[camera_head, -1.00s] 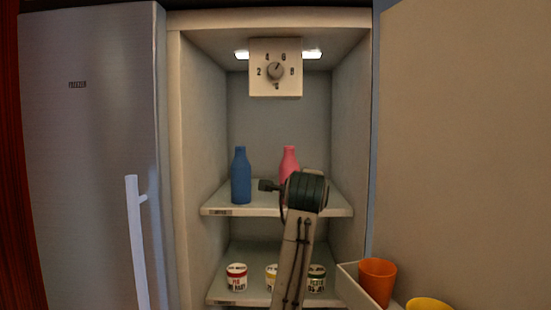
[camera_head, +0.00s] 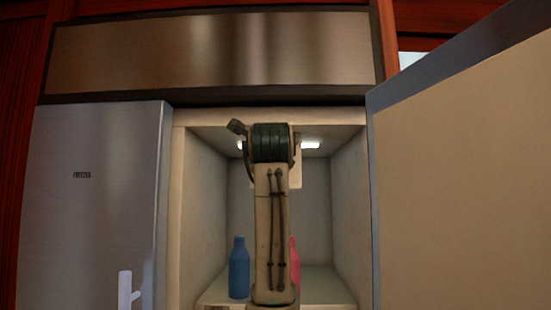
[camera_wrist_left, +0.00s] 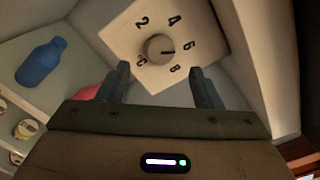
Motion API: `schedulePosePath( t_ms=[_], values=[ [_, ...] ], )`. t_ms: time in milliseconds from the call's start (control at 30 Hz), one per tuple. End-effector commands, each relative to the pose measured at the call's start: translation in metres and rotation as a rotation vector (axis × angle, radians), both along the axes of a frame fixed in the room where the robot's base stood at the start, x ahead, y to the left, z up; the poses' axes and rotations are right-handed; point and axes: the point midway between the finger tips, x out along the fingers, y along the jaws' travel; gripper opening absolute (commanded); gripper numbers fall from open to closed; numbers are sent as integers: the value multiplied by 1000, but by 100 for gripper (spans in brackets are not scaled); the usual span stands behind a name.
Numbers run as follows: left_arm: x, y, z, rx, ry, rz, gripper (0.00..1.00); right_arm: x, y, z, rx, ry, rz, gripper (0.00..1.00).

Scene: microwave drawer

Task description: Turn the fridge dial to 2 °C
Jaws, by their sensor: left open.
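The fridge dial (camera_wrist_left: 159,48) is a round grey knob on a cream panel (camera_wrist_left: 120,38) marked 2, 4, 6, 8 and °C. Its dark pointer line faces roughly the 6. My left gripper (camera_wrist_left: 159,69) is open and empty in the left wrist view, its two fingers apart on either side below the knob, facing the panel and not around the knob. In the head view my left arm covers the dial, and only the panel's right edge (camera_head: 296,175) shows. The left fingers are hidden there. My right gripper is not in view.
A blue bottle (camera_head: 239,268) and a mostly hidden pink bottle (camera_head: 294,263) stand on the shelf below. The freezer door (camera_head: 90,210) is shut at left. The open fridge door (camera_head: 465,190) stands at right. Fridge walls flank the arm.

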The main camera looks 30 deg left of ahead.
Motion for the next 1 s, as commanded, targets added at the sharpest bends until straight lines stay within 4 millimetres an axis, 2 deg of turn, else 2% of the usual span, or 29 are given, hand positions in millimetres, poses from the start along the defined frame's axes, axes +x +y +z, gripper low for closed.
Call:
schedulePosePath(
  t_ms=[33,300,700,933,1000],
  values=[
    [9,6,4,0,3,2,59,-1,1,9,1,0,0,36],
    [41,26,2,-2,1,0,59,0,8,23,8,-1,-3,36],
    [48,30,0,-1,-2,-1,59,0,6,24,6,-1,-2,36],
    [47,29,0,-1,-2,-1,15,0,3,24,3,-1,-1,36],
    [47,29,0,-2,-1,0,15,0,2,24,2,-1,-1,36]
  ],
)
